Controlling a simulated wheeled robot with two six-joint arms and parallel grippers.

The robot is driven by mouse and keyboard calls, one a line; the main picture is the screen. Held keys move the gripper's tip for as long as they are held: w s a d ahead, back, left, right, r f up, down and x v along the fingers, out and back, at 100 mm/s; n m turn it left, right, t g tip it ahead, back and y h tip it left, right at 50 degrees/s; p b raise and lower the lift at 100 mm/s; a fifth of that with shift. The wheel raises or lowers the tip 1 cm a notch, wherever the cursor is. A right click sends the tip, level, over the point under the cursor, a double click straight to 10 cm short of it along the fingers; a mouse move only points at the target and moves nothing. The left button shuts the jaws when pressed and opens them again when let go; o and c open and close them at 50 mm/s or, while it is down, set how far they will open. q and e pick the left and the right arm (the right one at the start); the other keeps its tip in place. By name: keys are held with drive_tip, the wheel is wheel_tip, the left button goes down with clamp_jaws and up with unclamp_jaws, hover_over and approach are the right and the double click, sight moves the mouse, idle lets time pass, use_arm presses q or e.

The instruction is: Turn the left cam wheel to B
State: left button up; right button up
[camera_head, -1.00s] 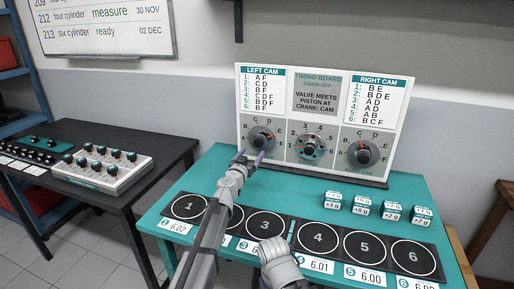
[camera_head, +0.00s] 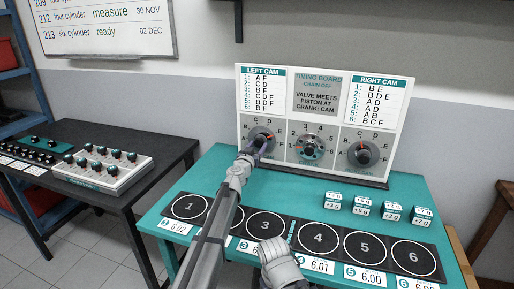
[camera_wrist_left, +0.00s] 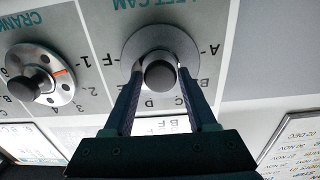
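The left cam wheel (camera_head: 263,140) is a grey dial with a dark knob and a red mark, under the LEFT CAM list on the white timing board (camera_head: 320,177). Letters ring it; in the head view the red mark is on its right side, roughly toward E. My left gripper (camera_head: 258,143) is at this wheel. In the left wrist view its two fingers (camera_wrist_left: 160,82) stand either side of the knob (camera_wrist_left: 160,76), with slim gaps seeming to show. The wheel's mark is hidden there. My right gripper does not show; only a grey arm part is at the bottom.
The crank dial (camera_head: 310,148) sits just right of the left cam wheel, and the right cam wheel (camera_head: 362,153) beyond it. Small weight blocks (camera_head: 362,205) and a numbered black mat (camera_head: 342,243) lie on the teal table (camera_head: 215,165). A dark side table (camera_head: 150,140) stands left.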

use_arm(q)
clamp_jaws()
drive_tip(key=shift+n, duration=0.3)
drive_tip(key=n, duration=0.5)
drive_tip(key=shift+n, duration=0.3)
drive_tip(key=n, duration=1.1)
drive_tip(key=shift+r+n, duration=0.1)
drive_tip(key=shift+n, duration=0.3)
drive_tip(key=n, duration=0.5)
drive_tip(key=shift+n, duration=0.3)
